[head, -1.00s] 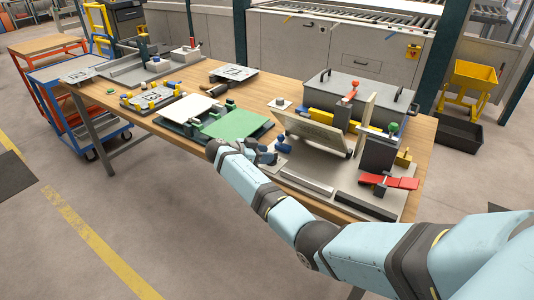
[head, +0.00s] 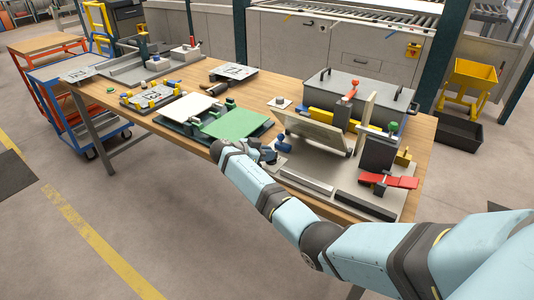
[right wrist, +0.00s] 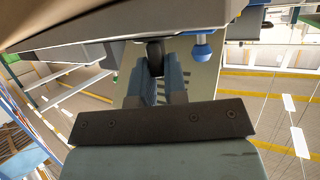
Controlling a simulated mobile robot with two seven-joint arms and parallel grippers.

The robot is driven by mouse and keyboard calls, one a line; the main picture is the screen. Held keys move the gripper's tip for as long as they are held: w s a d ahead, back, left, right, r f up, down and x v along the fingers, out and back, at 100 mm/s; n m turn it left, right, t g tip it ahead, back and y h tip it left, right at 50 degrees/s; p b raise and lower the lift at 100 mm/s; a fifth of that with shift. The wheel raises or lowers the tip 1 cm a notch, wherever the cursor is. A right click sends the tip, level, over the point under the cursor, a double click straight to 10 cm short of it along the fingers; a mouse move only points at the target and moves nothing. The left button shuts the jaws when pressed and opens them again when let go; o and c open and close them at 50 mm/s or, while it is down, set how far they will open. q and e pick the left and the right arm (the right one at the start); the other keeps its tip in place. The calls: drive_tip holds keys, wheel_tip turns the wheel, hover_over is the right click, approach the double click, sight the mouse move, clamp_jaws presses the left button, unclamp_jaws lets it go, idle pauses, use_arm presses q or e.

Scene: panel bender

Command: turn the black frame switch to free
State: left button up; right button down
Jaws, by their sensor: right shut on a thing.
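My right gripper (right wrist: 157,88) is at the near edge of the workbench, between the green plate and the tilted panel fixture. In the right wrist view its two fingers are shut on a dark rounded part, the black frame switch (right wrist: 155,56), under a light panel. In the head view my right gripper (head: 264,153) and wrist hide the switch. Its setting cannot be read. A blue knob (right wrist: 202,49) stands right of the fingers in the wrist view, apart from them. My left gripper is not in view.
The tilted panel (head: 312,132) and a red handle (head: 388,181) stand right of the gripper. The green plate (head: 238,124) lies to its left. A grey lidded box (head: 360,94) is at the back. Bare wood (head: 262,88) shows mid-bench.

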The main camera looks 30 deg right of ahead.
drive_tip(key=shift+s+r+n+t+p, duration=0.15)
drive_tip(key=shift+n+t+p, duration=0.3)
drive_tip(key=shift+n+t, duration=0.5)
drive_tip(key=n+t, duration=0.2)
drive_tip(key=t, duration=0.1)
drive_tip(key=n+t+y, duration=0.1)
drive_tip(key=n+t, duration=0.1)
drive_tip(key=shift+s+p, duration=0.35)
drive_tip(key=shift+p, duration=0.05)
drive_tip(key=n+t+y, duration=0.2)
drive_tip(key=n+t, duration=0.1)
drive_tip(key=shift+s+d+t+p, duration=0.15)
drive_tip(key=shift+d+t+p, duration=0.1)
drive_tip(key=shift+p, duration=0.15)
drive_tip(key=shift+s+n+t+y+p, duration=0.1)
drive_tip(key=shift+n+t+y+p, duration=0.3)
drive_tip(key=shift+n+t+y, duration=0.7)
drive_tip(key=shift+n, duration=0.25)
drive_tip(key=c, duration=1.2)
unclamp_jaws()
drive_tip(key=shift+o, duration=0.2)
